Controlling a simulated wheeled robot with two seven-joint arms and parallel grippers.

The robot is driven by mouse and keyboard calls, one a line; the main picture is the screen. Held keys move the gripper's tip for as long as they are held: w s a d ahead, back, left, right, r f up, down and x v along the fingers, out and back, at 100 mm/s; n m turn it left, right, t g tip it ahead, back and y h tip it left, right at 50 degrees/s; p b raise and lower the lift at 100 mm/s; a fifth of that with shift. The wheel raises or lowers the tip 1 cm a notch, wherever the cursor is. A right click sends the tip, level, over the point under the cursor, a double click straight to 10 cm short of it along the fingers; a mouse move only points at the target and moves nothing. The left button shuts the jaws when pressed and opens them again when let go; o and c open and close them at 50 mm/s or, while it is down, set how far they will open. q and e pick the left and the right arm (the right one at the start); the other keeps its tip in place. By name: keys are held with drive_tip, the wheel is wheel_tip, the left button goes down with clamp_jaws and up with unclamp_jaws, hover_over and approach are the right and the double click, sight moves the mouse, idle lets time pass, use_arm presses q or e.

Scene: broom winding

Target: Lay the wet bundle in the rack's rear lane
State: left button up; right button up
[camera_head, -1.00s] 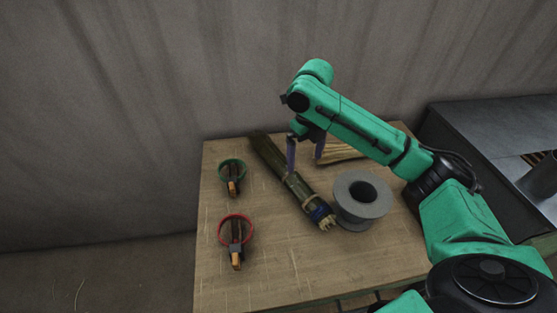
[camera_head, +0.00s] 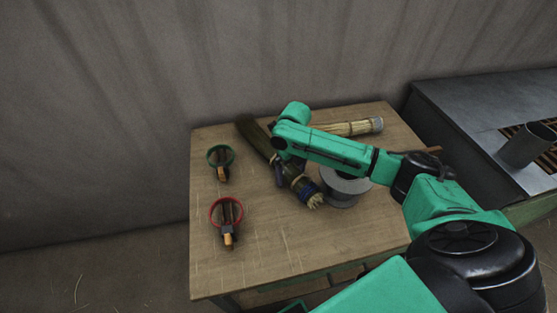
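A dark greenish-brown bundle (camera_head: 255,141), which looks like the wet one, lies slantwise on the wooden table (camera_head: 265,240). It has a tie and a blue band near its pale, cut front end. My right gripper (camera_head: 285,170) is down at the bundle's middle. One finger shows at the bundle's left side. The other finger is hidden by my arm, so its grip is unclear. My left gripper is out of view. I cannot make out a rack with lanes.
A pale straw bundle (camera_head: 352,127) lies at the table's back. A grey spool (camera_head: 345,190) stands close right of the dark bundle, partly under my arm. Green-ringed (camera_head: 221,160) and red-ringed (camera_head: 227,217) tools lie left. A metal bench (camera_head: 460,103) with a grate and grey cylinder (camera_head: 526,145) stands right.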

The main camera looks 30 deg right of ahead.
sight(292, 170)
clamp_jaws()
drive_tip(key=shift+r, duration=0.15)
drive_tip(key=shift+r, duration=0.2)
drive_tip(key=r, duration=0.3)
drive_tip(key=shift+s, duration=0.25)
drive_tip(key=s+a, duration=0.1)
drive_tip(key=s, duration=0.3)
drive_tip(key=s+a+b, duration=0.1)
drive_tip(key=s, duration=0.4)
drive_tip(key=s+a, duration=0.1)
drive_tip(key=s, duration=0.4)
drive_tip(key=shift+a+f+b, duration=0.15)
drive_tip(key=shift+a+b, duration=0.05)
drive_tip(key=shift+b, duration=0.15)
drive_tip(key=s+p, duration=0.1)
drive_tip(key=s+a+r+p, duration=0.1)
drive_tip(key=p, duration=0.1)
drive_tip(key=shift+s+p, duration=0.15)
drive_tip(key=shift+p, duration=0.15)
drive_tip(key=shift+s+f+p, duration=0.2)
drive_tip(key=shift+s+p, duration=0.15)
drive_tip(key=shift+p, duration=0.05)
drive_tip(key=shift+f, duration=0.2)
